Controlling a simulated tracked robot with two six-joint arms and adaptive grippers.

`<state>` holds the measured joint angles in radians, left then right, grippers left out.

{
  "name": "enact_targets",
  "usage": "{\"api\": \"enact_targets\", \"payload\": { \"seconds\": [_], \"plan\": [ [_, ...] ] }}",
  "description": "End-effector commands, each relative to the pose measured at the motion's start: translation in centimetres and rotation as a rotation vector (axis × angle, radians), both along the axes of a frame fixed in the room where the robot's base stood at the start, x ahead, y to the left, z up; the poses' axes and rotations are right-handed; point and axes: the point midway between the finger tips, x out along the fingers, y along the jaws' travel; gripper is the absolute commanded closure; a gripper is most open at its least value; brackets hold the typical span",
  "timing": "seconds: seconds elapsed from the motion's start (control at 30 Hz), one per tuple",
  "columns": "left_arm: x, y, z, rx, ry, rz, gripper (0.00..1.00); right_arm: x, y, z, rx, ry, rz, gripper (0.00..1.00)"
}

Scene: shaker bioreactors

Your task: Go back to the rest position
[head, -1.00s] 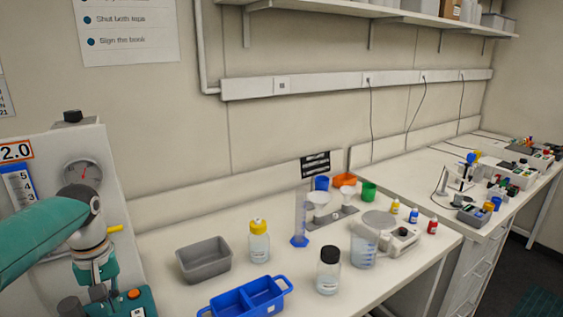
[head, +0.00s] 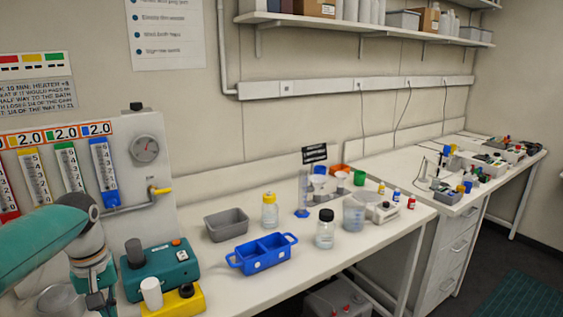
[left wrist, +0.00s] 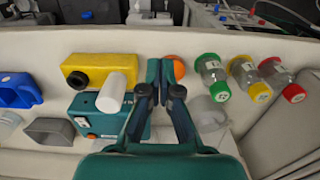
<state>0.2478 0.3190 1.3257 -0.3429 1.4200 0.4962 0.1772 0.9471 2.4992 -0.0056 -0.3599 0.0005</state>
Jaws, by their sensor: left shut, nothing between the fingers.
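My left gripper (head: 100,300) hangs at the lower left of the head view, beside a teal device (head: 160,268) with an orange button. In the left wrist view the same gripper (left wrist: 161,92) has its fingers drawn together with nothing held. The teal device (left wrist: 98,118) lies left of the fingers there. A white cylinder (head: 151,292) stands by a yellow device (head: 185,300) in front of it. My right gripper is in neither view.
A panel with colored gauges (head: 105,172) stands behind my left arm. A grey tray (head: 226,226), a blue two-part tray (head: 262,253) and a black-capped bottle (head: 325,232) are to the right.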

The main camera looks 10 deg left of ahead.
Motion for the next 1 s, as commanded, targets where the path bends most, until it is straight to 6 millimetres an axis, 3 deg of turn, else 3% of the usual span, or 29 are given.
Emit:
{"api": "enact_targets", "payload": {
  "seconds": [0.13, 0.37, 0.53, 0.63, 0.8, 0.9, 1.0],
  "plan": [
    [0.5, -1.7, -3.3, -0.021, 0.078, -0.04, 1.0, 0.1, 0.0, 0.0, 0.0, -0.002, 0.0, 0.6],
    [-0.7, -5.1, -8.8, -0.071, 0.218, -0.108, 1.0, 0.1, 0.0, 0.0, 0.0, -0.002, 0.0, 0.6],
    [-2.1, -8.5, -14.3, -0.125, 0.308, -0.173, 1.0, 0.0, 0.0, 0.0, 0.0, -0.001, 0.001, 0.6],
    [-3.7, -11.4, -18.7, -0.175, 0.352, -0.228, 1.0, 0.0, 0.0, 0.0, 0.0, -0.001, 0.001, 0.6],
    [-9.0, -18.4, -27.7, -0.303, 0.393, -0.343, 1.0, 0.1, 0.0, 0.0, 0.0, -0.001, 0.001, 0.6],
    [-13.4, -22.7, -32.1, -0.381, 0.375, -0.398, 1.0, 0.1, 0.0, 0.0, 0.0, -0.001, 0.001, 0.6],
    [-17.4, -26.0, -34.9, -0.434, 0.321, -0.432, 1.0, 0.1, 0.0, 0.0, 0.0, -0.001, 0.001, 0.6]
  ]
}}
